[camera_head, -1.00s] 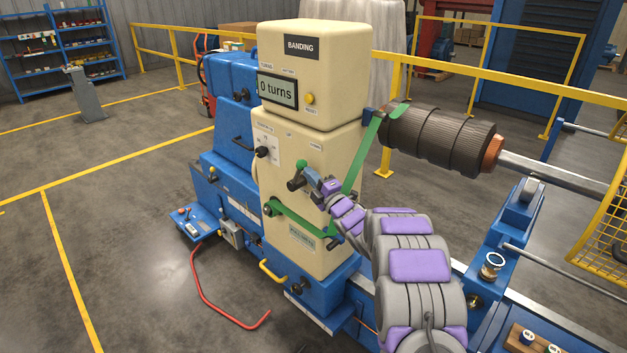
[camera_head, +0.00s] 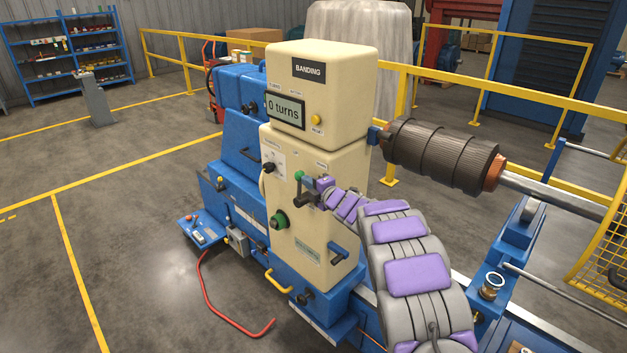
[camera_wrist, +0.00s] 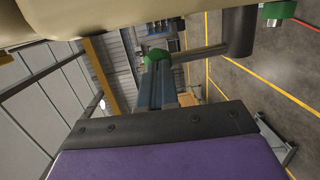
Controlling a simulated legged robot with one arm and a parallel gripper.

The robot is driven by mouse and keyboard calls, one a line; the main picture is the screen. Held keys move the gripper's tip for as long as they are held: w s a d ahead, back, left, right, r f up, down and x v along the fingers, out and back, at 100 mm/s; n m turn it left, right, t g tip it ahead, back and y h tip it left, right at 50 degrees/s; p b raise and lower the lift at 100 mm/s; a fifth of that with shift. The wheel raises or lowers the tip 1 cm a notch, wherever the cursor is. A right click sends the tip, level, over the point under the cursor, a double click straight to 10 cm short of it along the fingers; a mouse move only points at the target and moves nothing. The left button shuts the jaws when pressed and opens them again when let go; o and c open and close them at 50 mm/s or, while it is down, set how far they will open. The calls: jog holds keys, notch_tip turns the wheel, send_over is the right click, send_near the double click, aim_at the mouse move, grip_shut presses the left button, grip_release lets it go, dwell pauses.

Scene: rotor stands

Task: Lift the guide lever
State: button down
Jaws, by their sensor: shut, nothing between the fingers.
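A lever with a green ball knob (camera_head: 299,176) stands out from the front of the cream machine (camera_head: 350,165); I take it as the guide lever, though its label is too small to read. My gripper (camera_head: 316,188) is close beside it on the right, at the machine front. In the wrist view my gripper's fingers (camera_wrist: 160,75) are together and empty, with the green ball (camera_wrist: 157,54) just past their tips. Whether they touch it I cannot tell. Part of the lever is hidden by my gripper.
A green-capped knob (camera_head: 280,221) sits below the lever, and a blue bracket (camera_head: 338,252) lower right. A dark knob (camera_head: 268,168) is to the left. The display (camera_head: 285,110) reads 0 turns. The dark rotor (camera_head: 440,155) lies right. Yellow rails stand behind.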

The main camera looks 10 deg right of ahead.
aim_at(299, 173)
jog(key=shift+w+a+r+g+p, duration=0.1)
jog(key=shift+w+r+g+p, duration=0.1)
jog(key=shift+r+p, duration=0.25)
jog(key=shift+w+a+r+g+p, duration=0.1)
jog(key=shift+w+r+g+p, duration=0.1)
jog(key=shift+r+p, duration=0.2)
jog(key=w+a+g+h+p, duration=0.1)
jog(key=p, duration=0.2)
jog(key=shift+w, duration=0.1)
jog(key=shift+w+a+f+p, duration=0.1)
jog(key=shift+w+a+p, duration=0.55)
jog(key=shift+w+p, duration=0.35)
jog(key=shift+w+a+p, duration=0.35)
jog(key=shift+p, duration=0.25)
jog(key=shift+w+a, duration=0.1)
jog(key=shift+w, duration=0.05)
jog(key=shift+a+p, duration=0.1)
jog(key=shift+p, duration=0.35)
jog(key=shift+w+r, duration=0.1)
jog(key=shift+r, duration=0.1)
